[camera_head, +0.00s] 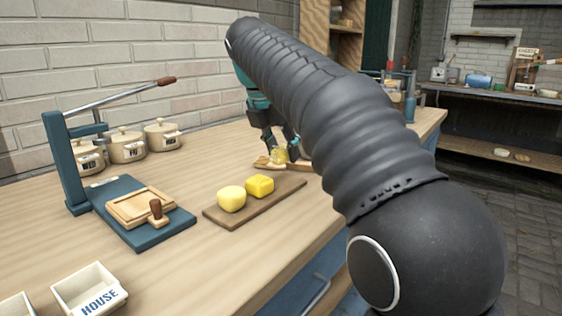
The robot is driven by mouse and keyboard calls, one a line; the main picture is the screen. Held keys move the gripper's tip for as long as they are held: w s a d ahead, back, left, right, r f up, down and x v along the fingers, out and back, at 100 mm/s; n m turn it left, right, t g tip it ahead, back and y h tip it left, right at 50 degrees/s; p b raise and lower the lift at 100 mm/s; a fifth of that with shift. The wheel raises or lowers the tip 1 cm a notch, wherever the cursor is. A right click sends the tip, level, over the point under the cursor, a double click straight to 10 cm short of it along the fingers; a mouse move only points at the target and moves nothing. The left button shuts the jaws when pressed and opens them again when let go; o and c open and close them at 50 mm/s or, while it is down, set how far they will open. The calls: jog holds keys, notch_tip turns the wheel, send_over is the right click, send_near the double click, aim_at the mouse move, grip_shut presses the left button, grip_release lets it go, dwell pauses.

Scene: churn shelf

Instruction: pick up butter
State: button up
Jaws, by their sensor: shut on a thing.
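My gripper (280,150) is at the far end of my dark ribbed arm, low over the back of the wooden table. It is shut on a small yellow piece of butter (279,156), partly hidden by the fingers. A pale wooden board or paddle (263,162) lies just below and around it. I cannot tell whether the piece touches that wood. Nearer, a brown board (222,216) bears two more butter pieces, a rounded pale one (231,199) and a blocky deeper yellow one (260,185).
A blue lever press (62,165) with a wooden mould (140,207) stands at left. Several lidded crocks (126,146) line the wall. A white box marked HOUSE (88,290) is at front left. My arm hides the table's right side. A shelf (485,148) stands behind at right.

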jog(key=w+d+r, duration=0.6)
jog(key=d, duration=0.3)
jog(key=shift+w+d+r, duration=0.2)
jog(key=shift+d+r, duration=0.1)
jog(key=shift+r, duration=0.1)
jog(key=shift+d, duration=0.1)
